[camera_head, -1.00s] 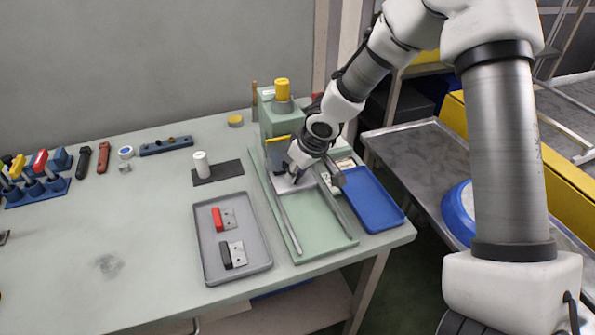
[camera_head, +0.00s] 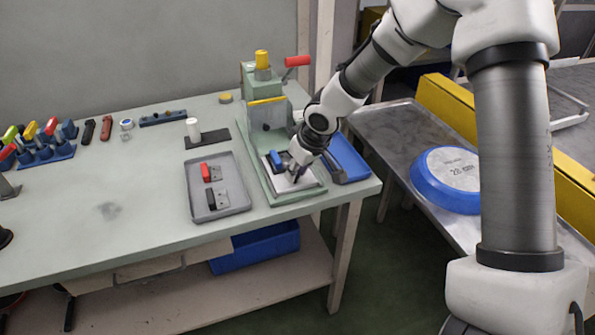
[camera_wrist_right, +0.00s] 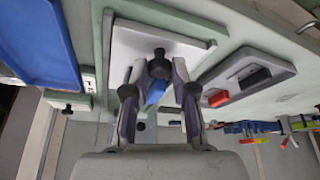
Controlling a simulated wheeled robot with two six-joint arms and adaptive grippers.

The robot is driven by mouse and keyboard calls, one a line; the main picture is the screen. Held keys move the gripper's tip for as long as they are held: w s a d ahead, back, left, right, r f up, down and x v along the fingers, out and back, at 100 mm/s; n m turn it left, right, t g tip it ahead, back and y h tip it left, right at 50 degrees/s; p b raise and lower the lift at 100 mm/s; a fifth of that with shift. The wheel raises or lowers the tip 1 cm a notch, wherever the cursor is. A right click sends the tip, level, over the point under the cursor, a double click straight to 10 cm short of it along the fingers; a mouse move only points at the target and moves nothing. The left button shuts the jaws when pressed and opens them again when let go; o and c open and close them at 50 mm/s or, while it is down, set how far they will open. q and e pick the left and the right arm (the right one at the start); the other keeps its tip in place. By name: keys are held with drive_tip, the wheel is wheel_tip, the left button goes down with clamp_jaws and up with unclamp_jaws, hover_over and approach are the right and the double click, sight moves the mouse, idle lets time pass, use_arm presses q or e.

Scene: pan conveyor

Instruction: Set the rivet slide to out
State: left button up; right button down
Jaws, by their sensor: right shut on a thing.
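The rivet slide, a pale plate (camera_head: 310,181), sits at the front end of the green press base (camera_head: 270,192), in front of the press (camera_head: 268,118). It also shows in the right wrist view as a white plate (camera_wrist_right: 135,45) with a black knob (camera_wrist_right: 159,67). My right gripper (camera_head: 293,172) is shut on the knob, with a finger on each side in the wrist view (camera_wrist_right: 159,78). My gripper hides part of the plate. My left gripper is out of view.
A grey tray (camera_head: 233,203) with a red-handled and a black-handled piece stands left of the press. A blue tray (camera_head: 347,157) is close on the right, beside the table edge. The press has a red lever (camera_head: 297,61).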

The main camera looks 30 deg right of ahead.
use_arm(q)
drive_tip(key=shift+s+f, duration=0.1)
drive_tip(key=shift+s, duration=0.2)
use_arm(e)
drive_tip(key=shift+s+f, duration=0.15)
drive_tip(key=shift+s, duration=0.15)
drive_tip(key=c, duration=1.2)
unclamp_jaws()
drive_tip(key=shift+s+a, duration=0.1)
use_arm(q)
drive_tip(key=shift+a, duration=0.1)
use_arm(e)
drive_tip(key=shift+r, duration=0.5)
drive_tip(key=v, duration=1.1)
drive_tip(key=shift+s, duration=0.2)
